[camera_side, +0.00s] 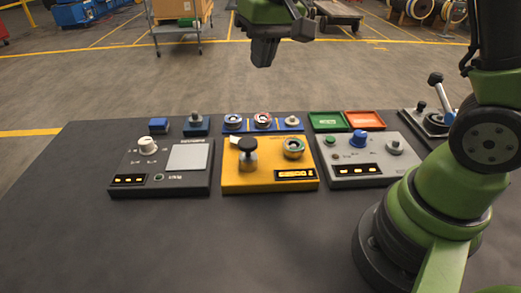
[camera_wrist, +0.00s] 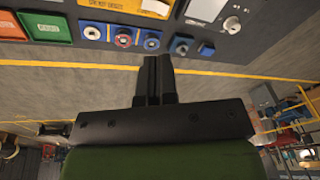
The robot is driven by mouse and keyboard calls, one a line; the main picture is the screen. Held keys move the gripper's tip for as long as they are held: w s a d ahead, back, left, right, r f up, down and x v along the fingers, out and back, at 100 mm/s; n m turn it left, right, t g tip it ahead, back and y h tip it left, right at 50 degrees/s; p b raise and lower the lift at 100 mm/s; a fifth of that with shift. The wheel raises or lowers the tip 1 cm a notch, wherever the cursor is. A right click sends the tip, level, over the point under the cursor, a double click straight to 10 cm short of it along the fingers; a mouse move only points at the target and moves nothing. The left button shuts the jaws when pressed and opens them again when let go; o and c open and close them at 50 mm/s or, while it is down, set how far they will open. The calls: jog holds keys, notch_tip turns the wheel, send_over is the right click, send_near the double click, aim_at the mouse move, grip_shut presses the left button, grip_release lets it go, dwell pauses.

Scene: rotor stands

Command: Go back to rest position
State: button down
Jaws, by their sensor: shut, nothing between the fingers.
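My gripper (camera_side: 263,53) hangs above and beyond the far edge of the table, pointing down, at the top middle of the side view. Its fingers are together with nothing between them, clear of every object. In the wrist view my gripper (camera_wrist: 157,62) shows as two dark fingers side by side, with the table's far edge ahead of them. Three rotor parts sit on the blue rack (camera_side: 249,124): two with coloured windings and a grey one at the right. Another ringed part (camera_side: 293,147) sits on the yellow station (camera_side: 270,182), right of a black-knobbed press (camera_side: 247,152).
A dark panel (camera_side: 128,163) stands left and a grey panel (camera_side: 345,178) right. Green (camera_side: 327,121) and orange (camera_side: 365,119) trays lie behind the grey panel. A joystick box (camera_side: 432,122) is at far right. The table's front left (camera_side: 120,240) is clear. A cart (camera_side: 178,45) stands beyond.

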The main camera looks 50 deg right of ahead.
jog(key=s+a+r+t, duration=0.1)
jog(key=s+r+t, duration=0.1)
jog(key=s, duration=0.7)
jog(key=s+a+r+t+y, duration=0.1)
jog(key=s+r, duration=0.3)
jog(key=s, duration=0.5)
jog(key=shift+s+a+r+m+t, duration=0.15)
jog(key=shift+s+a+m+t, duration=0.2)
jog(key=shift+t, duration=0.45)
